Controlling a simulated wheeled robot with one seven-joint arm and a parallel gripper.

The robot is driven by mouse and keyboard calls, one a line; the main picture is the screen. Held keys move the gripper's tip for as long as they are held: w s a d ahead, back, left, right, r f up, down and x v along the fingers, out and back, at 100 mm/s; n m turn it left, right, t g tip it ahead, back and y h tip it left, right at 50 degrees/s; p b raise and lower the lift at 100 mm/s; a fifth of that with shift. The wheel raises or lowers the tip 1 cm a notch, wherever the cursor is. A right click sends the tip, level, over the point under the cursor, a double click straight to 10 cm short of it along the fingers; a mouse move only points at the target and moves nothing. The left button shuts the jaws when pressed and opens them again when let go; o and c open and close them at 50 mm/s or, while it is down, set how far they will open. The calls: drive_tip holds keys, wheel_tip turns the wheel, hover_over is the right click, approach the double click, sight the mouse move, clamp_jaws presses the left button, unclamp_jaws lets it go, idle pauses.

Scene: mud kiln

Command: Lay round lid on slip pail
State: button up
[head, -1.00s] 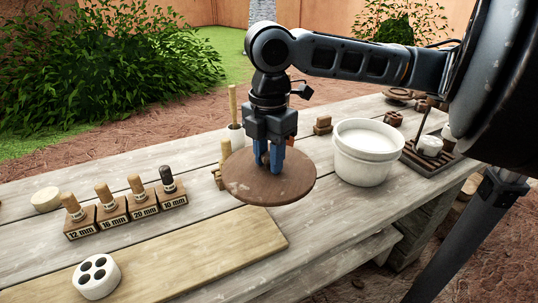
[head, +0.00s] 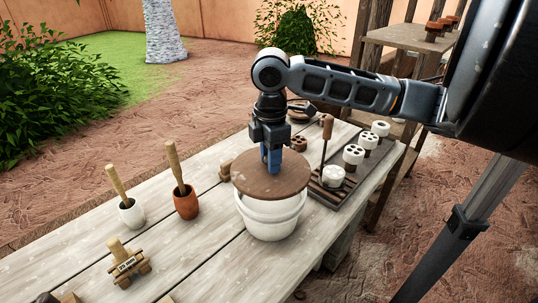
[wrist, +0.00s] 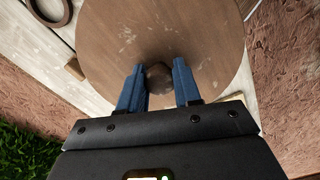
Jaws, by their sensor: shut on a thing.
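The round lid (head: 290,182) is a brown wooden disc with a dark knob, and it appears level over the mouth of the slip pail. The white slip pail (head: 271,218) stands on the table, its opening hidden by the lid. I cannot tell whether the lid touches the rim or hovers just above it. My gripper (head: 271,160) is above the lid with its blue fingers shut on the knob. In the wrist view the lid (wrist: 165,35) fills the upper middle, with the knob (wrist: 158,78) between the fingers.
A dark rack (head: 348,183) with white pierced pieces stands right of the pail. A white pot (head: 131,212) and a terracotta pot (head: 186,202), each with a wooden handle, stand to the left. A small wooden stand (head: 128,263) is at front left. Bare planks lie between.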

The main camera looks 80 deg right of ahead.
drive_tip(key=shift+f+b, duration=0.5)
drive_tip(key=shift+f, duration=0.15)
drive_tip(key=shift+f+b, duration=1.5)
drive_tip(key=shift+f, duration=0.45)
drive_tip(key=shift+f+b, duration=0.3)
drive_tip(key=shift+f, duration=0.1)
drive_tip(key=o, duration=1)
wheel_tip(320, 180, up, 8)
drive_tip(key=shift+f, duration=0.1)
drive_tip(key=shift+r+p, duration=1.95)
drive_tip(key=shift+r, duration=0.65)
